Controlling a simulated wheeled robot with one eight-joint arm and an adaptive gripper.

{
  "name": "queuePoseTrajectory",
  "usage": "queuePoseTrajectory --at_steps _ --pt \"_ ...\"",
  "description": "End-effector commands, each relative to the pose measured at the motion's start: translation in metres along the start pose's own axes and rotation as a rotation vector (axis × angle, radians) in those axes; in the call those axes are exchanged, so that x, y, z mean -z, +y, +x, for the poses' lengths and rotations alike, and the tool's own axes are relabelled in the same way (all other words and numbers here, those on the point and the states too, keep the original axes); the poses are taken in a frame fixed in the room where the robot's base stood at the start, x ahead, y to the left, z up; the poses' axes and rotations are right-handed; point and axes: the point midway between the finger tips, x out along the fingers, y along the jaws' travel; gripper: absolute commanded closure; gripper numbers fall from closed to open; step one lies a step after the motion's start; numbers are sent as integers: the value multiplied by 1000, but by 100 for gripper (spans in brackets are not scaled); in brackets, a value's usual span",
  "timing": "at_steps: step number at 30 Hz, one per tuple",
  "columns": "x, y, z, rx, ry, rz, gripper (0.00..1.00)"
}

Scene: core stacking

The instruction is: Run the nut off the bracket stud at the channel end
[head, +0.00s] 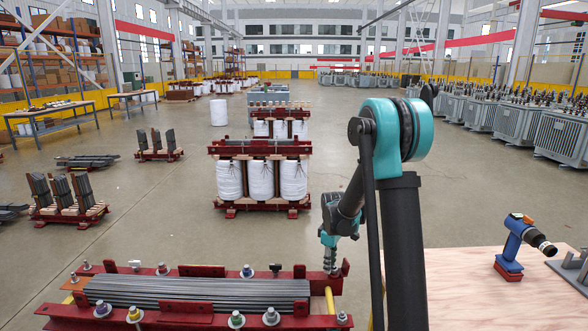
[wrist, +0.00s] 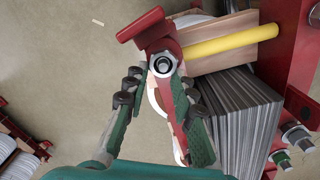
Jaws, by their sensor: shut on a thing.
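The nut (wrist: 162,65) sits on the bracket stud, whose round end shows at its middle in the wrist view. The stud stands on the red bracket (wrist: 139,25) at the channel's end, beside a yellow rod (wrist: 232,40). My gripper (wrist: 161,77) is shut with its dark-padded fingertips on either side of the nut; the exact contact is hard to see. In the head view my gripper (head: 330,262) points down at the right end of the red channel (head: 205,271), and hides the nut there.
Grey laminated sheets (head: 200,290) lie between the red channels, with several studs and nuts along them. A wooden table (head: 455,290) at right carries a blue power tool (head: 513,245). A coil assembly (head: 262,178) stands behind; the floor between is clear.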

Motion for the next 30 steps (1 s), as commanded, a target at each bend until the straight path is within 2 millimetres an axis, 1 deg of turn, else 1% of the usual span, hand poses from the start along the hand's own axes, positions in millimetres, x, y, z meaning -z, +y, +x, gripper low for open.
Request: queuePoseTrajectory --at_steps 30 --pt "0 0 -37 0 0 1 100"
